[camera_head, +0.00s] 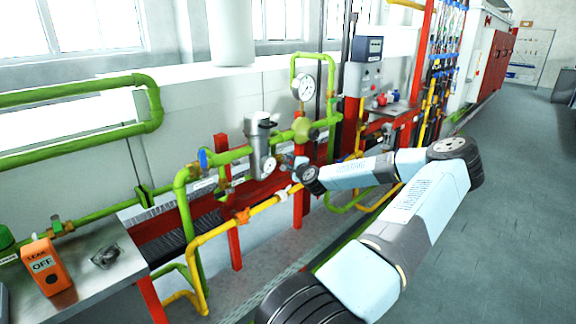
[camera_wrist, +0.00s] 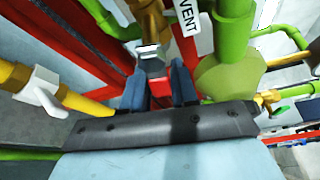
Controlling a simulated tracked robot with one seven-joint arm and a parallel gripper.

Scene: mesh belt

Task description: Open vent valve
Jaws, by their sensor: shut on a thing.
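The vent valve (camera_wrist: 150,26) shows in the wrist view as a brass body with a pale grey handle (camera_wrist: 151,64) below it. A white "VENT" label (camera_wrist: 187,14) hangs just to its right. My gripper (camera_wrist: 157,72) has its two dark blue fingers on either side of the handle and is shut on it. The handle's lower end is partly hidden between the fingers. In the head view my gripper (camera_head: 297,163) reaches the green pipework near the middle; the valve there is small and mostly hidden.
A round green body (camera_wrist: 228,76) stands close right of my fingers. A yellow pipe with a white handle (camera_wrist: 42,92) lies to the left. A red frame and pressure gauge (camera_head: 304,87) stand nearby. The floor at right is clear.

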